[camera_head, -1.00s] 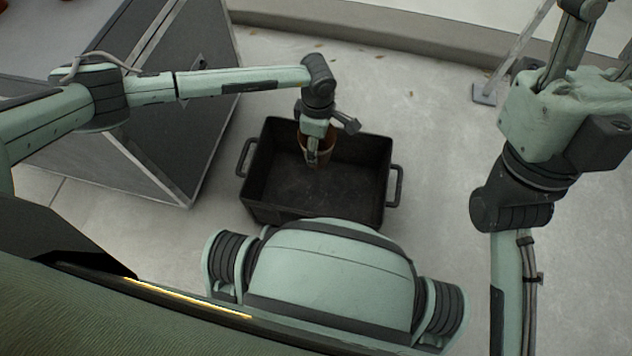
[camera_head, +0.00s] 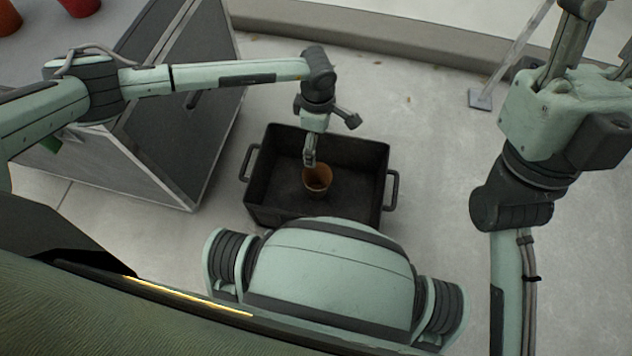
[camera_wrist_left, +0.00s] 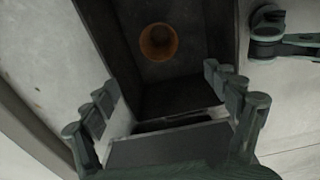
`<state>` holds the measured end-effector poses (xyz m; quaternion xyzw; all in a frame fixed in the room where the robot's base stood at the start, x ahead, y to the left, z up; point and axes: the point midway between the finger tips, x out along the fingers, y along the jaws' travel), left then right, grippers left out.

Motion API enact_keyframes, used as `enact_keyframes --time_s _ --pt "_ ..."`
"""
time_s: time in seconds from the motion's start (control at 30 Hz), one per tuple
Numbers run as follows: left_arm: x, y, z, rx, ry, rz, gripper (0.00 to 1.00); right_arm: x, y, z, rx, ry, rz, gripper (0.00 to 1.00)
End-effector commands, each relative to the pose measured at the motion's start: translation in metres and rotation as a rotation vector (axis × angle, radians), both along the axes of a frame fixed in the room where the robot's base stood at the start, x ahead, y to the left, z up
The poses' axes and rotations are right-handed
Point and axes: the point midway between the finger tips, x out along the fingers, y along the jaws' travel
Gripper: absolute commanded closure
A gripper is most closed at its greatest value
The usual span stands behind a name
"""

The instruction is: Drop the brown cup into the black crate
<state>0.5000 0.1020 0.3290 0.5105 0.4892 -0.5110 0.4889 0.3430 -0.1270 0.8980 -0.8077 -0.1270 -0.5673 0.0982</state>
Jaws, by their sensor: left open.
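The brown cup (camera_head: 318,179) is inside the black crate (camera_head: 262,178), below my left gripper (camera_head: 310,158) in the head view. In the left wrist view the cup (camera_wrist_left: 158,42) shows its round opening, inside the dark crate (camera_wrist_left: 215,40) and apart from the fingers. My left gripper (camera_wrist_left: 165,105) is open, its fingers spread wide with nothing between them. Whether the cup rests on the crate floor is hard to tell. My right arm is at the right of the head view; its fingertips are not in view.
A grey box-like structure (camera_head: 185,110) with slanted sides stands left of the crate. Reddish pots (camera_head: 80,7) sit at the top left. A low ledge (camera_head: 400,42) runs behind. The pale floor right of the crate (camera_head: 435,150) is clear.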

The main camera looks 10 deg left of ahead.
Motion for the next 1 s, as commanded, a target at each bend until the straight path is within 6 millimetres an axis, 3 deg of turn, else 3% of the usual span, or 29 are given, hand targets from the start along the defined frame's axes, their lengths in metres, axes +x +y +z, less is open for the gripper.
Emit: enact_keyframes --time_s 0.03,1.0 --pt "0.001 0.0 0.019 0.0 -0.001 0.0 0.13 0.0 0.0 0.016 0.0 0.0 0.0 0.6" --pt "-0.03 0.056 0.2 -0.024 0.003 -1.107 0.13 0.0 0.0 0.107 0.0 -0.001 0.0 0.6"
